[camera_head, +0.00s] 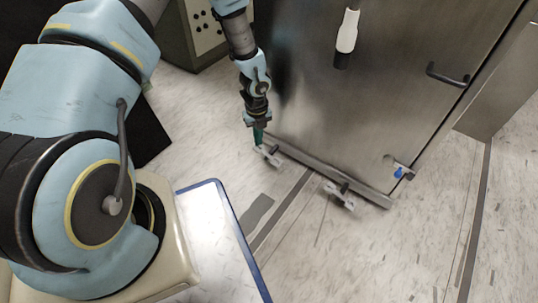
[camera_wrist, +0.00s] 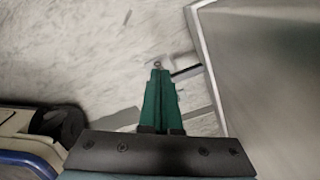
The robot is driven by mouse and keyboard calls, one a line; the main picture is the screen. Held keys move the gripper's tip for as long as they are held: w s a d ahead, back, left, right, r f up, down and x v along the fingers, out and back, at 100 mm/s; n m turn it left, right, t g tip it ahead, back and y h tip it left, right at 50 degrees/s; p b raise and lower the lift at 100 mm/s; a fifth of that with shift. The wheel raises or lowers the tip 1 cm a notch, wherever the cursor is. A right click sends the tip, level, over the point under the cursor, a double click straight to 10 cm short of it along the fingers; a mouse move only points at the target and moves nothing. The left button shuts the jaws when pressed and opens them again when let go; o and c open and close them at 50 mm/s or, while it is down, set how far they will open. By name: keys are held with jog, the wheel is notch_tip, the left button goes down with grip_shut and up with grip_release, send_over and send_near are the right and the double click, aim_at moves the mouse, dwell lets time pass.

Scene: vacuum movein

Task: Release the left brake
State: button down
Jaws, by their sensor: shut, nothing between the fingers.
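The metal cabinet (camera_head: 350,100) has two light-coloured brake pedals at its bottom edge. The left brake (camera_head: 270,156) is at the cabinet's lower left corner, and the other brake (camera_head: 341,197) is further right. My gripper (camera_head: 258,140) points down right above the left brake. Its green fingers are shut together with nothing between them, as the wrist view (camera_wrist: 158,72) shows. In that view a dark bar (camera_wrist: 186,71) runs from the cabinet edge toward the fingertips. The fingers hide part of the brake, and I cannot tell whether they touch it.
The cabinet's long lower rail (camera_head: 320,168) stands beside my gripper. A handle (camera_head: 447,76) and a small blue part (camera_head: 398,173) are on the cabinet's right side. A grey control box (camera_head: 200,32) stands behind at left. The speckled floor (camera_head: 350,255) in front is clear.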

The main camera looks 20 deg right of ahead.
aim_at(259, 147)
jog(key=shift+f+b, duration=0.75)
jog(key=shift+f, duration=0.85)
dwell(0.3)
jog(key=shift+r, duration=0.1)
notch_tip(259, 147, up, 8)
jog(key=p, duration=0.7)
jog(key=shift+p, duration=0.35)
